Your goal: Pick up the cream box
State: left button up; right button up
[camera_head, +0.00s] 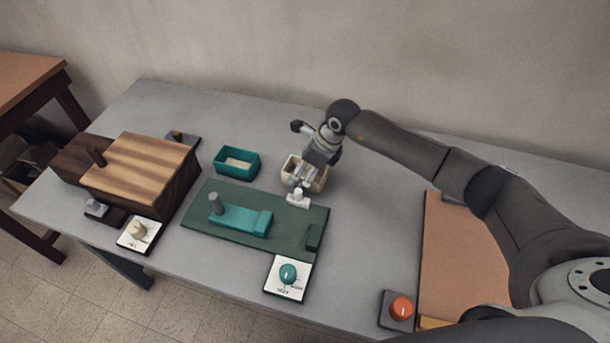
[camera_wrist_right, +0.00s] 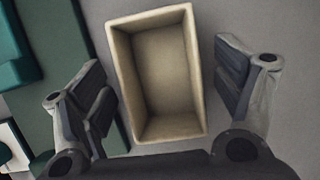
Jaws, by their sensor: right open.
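The cream box (camera_head: 318,182) is an open, empty box on the grey table, just behind the green mat. My right gripper (camera_head: 300,188) is over it and hides part of it in the head view. In the right wrist view the cream box (camera_wrist_right: 124,62) lies between the two open fingers of my right gripper (camera_wrist_right: 168,95). Gaps show between the box walls and both fingers, so they look apart. My left gripper is in neither view.
A teal box (camera_head: 237,163) stands left of the cream box. A wooden box (camera_head: 140,165) is at the left. A red knob (camera_head: 401,307) is at the front right. Bare table lies behind the boxes.

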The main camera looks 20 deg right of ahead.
jog(key=shift+f+b, duration=0.25)
jog(key=shift+b, duration=0.1)
dwell(0.4)
jog(key=c, duration=1.1)
